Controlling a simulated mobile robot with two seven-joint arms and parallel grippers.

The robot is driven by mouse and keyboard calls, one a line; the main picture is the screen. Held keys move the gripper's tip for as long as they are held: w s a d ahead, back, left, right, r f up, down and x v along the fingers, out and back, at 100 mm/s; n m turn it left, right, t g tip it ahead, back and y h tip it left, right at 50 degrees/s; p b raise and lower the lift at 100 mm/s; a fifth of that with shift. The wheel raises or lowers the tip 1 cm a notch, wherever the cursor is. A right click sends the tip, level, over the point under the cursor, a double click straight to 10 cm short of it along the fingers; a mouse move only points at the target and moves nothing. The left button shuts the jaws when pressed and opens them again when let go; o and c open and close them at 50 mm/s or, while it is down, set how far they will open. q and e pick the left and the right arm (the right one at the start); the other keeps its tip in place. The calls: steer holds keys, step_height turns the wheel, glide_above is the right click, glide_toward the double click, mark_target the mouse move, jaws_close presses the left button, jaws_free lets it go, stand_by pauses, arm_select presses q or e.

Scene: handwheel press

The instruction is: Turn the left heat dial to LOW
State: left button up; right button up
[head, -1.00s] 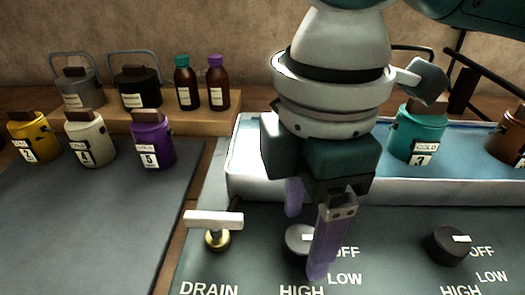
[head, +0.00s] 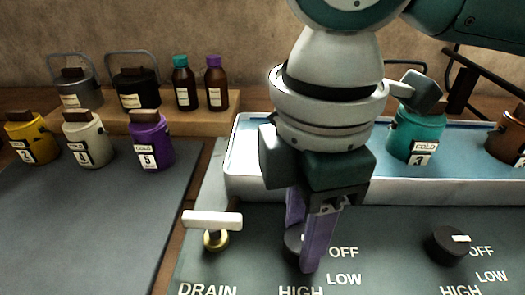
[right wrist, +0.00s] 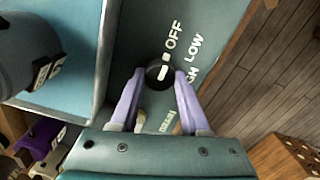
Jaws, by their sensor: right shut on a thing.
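The left heat dial (head: 291,241) is a round black knob on the dark control panel, mostly hidden by my right gripper in the head view. My right gripper (head: 304,245) points down and is shut on the dial, one purple finger on each side. In the right wrist view, the dial (right wrist: 154,79) sits between the fingertips (right wrist: 160,75), and its white mark points toward OFF. The label LOW (head: 344,279) is printed below OFF (head: 343,252), with HIGH (head: 300,291) at the lower left. My left gripper is not in view.
A second black dial (head: 447,245) sits to the right. A white T-handle (head: 212,220) on a brass base stands to the left, above DRAIN. Behind is a pale-rimmed blue basin (head: 270,187) with a teal canister (head: 414,138). Several canisters stand at the left.

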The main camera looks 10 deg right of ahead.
jaws_close()
steer(key=shift+r+p, duration=0.15)
steer(key=shift+p, duration=0.3)
steer(key=m+p, duration=0.5)
steer(key=p, duration=0.4)
steer(key=shift+s+r+m, duration=0.1)
steer(key=shift+r+m, duration=0.05)
steer(key=shift+m, duration=0.25)
steer(key=shift+m+p, duration=1.05)
steer(key=shift+m, duration=0.15)
steer(key=shift+f+m+p, duration=0.25)
steer(key=shift+m+p, duration=0.05)
steer(key=o, duration=1.1)
jaws_free()
